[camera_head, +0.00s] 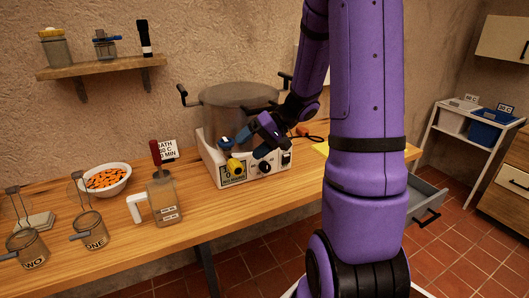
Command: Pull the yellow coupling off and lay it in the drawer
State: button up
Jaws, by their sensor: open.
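The yellow coupling (235,166) sits on the front left of the white bath unit (213,163), which stands on the wooden table and carries a large grey pot (236,108). My gripper (243,148) is open, with its blue fingers just above and to the right of the coupling. Whether a finger touches the coupling I cannot tell. The drawer (424,196) is pulled out at the table's right end, partly hidden behind my purple arm; its inside shows only in part.
On the table (215,219) stand a jug with a red-handled tool (164,196), a bowl of orange pieces (106,180) and jars marked ONE (91,231) and TWO (29,250). A shelf (101,68) hangs above. The table front below the bath unit is clear.

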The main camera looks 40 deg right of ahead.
aim_at(236, 166)
jog(key=w+d+f+m+t, duration=0.1)
jog(key=d+f+m+t, duration=0.1)
jog(key=d+f, duration=0.35)
jog(key=x, duration=0.7)
jog(key=w+x, duration=0.1)
jog(key=x, duration=0.2)
jog(key=shift+d, duration=0.2)
jog(key=c, duration=1.1)
